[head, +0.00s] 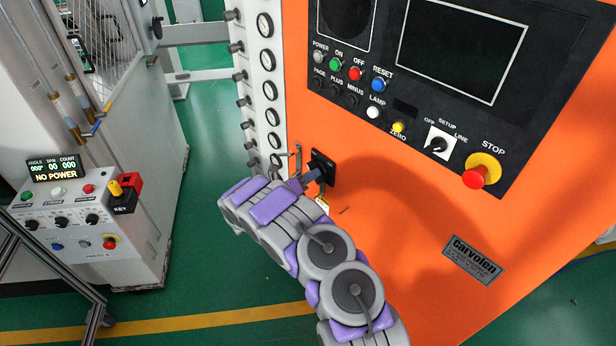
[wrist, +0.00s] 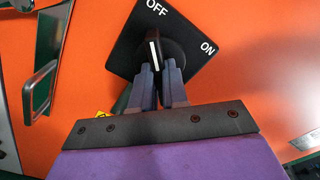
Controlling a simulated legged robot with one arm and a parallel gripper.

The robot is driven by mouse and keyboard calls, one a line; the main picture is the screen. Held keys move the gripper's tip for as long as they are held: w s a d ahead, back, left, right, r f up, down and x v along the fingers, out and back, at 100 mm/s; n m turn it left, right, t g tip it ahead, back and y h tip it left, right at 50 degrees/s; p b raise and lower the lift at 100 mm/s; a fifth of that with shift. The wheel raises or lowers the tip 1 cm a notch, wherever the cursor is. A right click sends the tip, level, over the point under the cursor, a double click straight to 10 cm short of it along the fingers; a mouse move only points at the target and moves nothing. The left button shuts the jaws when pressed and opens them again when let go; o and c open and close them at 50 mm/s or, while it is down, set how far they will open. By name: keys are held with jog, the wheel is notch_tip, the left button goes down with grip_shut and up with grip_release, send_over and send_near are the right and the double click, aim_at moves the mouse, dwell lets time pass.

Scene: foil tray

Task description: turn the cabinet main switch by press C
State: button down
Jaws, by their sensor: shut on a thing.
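The cabinet main switch is a black square plate (head: 322,162) with a knob on the orange cabinet front (head: 400,205), below the button panel. In the wrist view its plate (wrist: 189,26) carries the words OFF and ON. The black knob handle (wrist: 153,48) has a white line that points up, near the word OFF. My gripper (head: 312,177) reaches the switch from the front. In the wrist view my gripper's two fingers (wrist: 158,75) are shut on the knob handle. The fingers hide the lower part of the knob.
A control panel with coloured buttons, a selector (head: 438,144) and a red STOP button (head: 475,177) is above and right. A column of gauges (head: 268,88) stands left of the switch. A metal handle (wrist: 40,90) is left in the wrist view. A console (head: 75,220) reads NO POWER.

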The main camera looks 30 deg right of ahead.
jog(key=shift+w+d+r, duration=0.2)
jog(key=shift+r, duration=0.2)
jog(key=c, duration=1.5)
grip_release()
jog(key=o, duration=0.3)
jog(key=shift+w+d+f, duration=0.1)
jog(key=shift+d+f, duration=0.2)
jog(key=shift+d, duration=0.05)
jog(key=shift+o, duration=0.3)
jog(key=shift+d, duration=0.2)
jog(key=p+v, duration=0.1)
jog(key=v, duration=1.7)
jog(key=shift+f, duration=0.15)
jog(key=shift+d, duration=0.1)
